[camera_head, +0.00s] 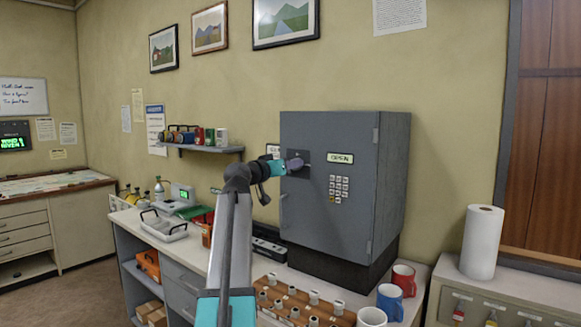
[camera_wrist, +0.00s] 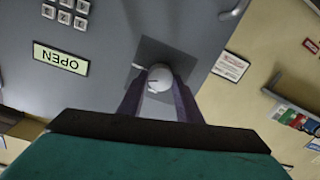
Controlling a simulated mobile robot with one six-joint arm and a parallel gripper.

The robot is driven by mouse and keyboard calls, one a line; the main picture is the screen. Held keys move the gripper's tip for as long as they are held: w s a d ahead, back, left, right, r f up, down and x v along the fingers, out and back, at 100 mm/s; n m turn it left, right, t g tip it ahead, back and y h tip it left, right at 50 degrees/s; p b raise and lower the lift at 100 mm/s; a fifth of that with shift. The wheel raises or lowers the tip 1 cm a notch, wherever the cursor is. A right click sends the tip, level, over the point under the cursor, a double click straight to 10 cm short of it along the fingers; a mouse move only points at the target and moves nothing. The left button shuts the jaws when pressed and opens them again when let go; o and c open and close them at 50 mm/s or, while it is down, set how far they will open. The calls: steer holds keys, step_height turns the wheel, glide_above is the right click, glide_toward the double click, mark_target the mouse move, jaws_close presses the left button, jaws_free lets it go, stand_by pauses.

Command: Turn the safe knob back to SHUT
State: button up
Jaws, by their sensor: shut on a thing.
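The grey safe (camera_head: 330,225) stands on a dark plinth on the counter, its door closed flush as far as I can see. An OPEN label (camera_head: 341,158) is on its door, with a keypad (camera_head: 339,188) below it. The label shows upside down in the wrist view (camera_wrist: 61,58). The round pale knob (camera_wrist: 159,76) sits on a dark square plate (camera_wrist: 185,60). My gripper (camera_wrist: 160,88) is shut on the knob, one finger on each side. In the head view my gripper (camera_head: 294,165) reaches the door's left part and hides the knob.
Red, blue and white mugs (camera_head: 390,301) stand at the counter's right front. A wooden rack (camera_head: 300,305) with several pegs lies in front of the safe. A paper roll (camera_head: 481,243) stands on the right cabinet. A wall shelf (camera_head: 203,148) is left of the safe.

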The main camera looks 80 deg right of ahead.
steer(key=shift+w+d+n+g+y+p, duration=0.15)
steer(key=shift+n+p, duration=1.05)
steer(key=shift+n, duration=1.85)
steer(key=shift+w+a+n+g+y+p, duration=0.2)
steer(key=shift+n+p, duration=1)
steer(key=shift+n, duration=1.85)
steer(key=shift+s, duration=0.15)
steer(key=o, duration=1)
steer(key=shift+o, duration=0.2)
